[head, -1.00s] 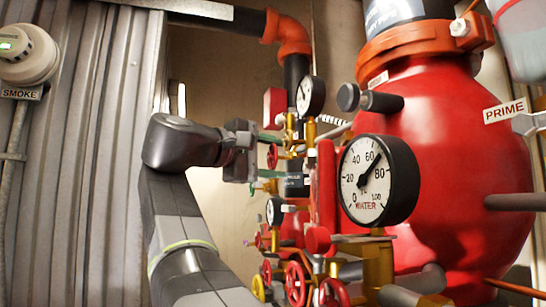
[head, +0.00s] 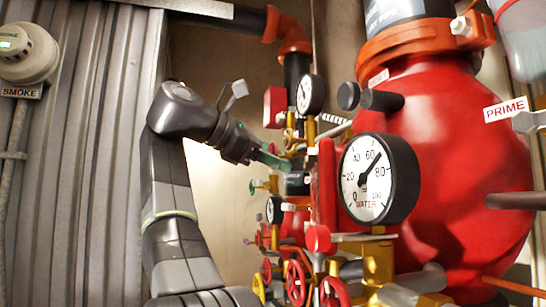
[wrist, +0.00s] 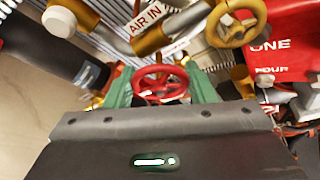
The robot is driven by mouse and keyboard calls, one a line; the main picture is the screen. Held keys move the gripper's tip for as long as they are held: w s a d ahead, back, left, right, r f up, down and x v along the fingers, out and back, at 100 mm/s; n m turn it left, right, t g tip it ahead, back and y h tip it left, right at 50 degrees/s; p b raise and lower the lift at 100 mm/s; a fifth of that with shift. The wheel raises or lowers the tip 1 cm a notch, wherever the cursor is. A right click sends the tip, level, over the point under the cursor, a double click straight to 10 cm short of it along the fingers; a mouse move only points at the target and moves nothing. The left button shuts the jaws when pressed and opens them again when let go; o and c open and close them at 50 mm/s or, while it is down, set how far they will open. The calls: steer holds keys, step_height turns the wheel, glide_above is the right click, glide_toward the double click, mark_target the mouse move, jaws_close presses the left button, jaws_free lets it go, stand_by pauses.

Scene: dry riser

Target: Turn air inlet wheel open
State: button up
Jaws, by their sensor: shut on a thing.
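The red air inlet wheel (wrist: 160,84) sits between the green fingers of my gripper (wrist: 161,78) in the wrist view. The fingers are shut on its rim from two sides. An "AIR IN" label (wrist: 147,14) is just beyond the wheel. In the head view my gripper (head: 272,158) reaches right into the valve cluster, with the fingers tilted. There the gripper hides the wheel.
A yellow wheel (wrist: 236,22) is close by at the upper right of the wrist view. The big water gauge (head: 377,180) and the red vessel (head: 460,150) stand to the right. More red wheels (head: 296,283) are below. A corrugated wall (head: 80,150) is at the left.

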steer(key=shift+f+n+g, duration=0.15)
steer(key=shift+n+g, duration=0.45)
steer(key=shift+n, duration=0.2)
stand_by(0.4)
steer(key=o, duration=1)
steer(key=shift+s+d, duration=0.1)
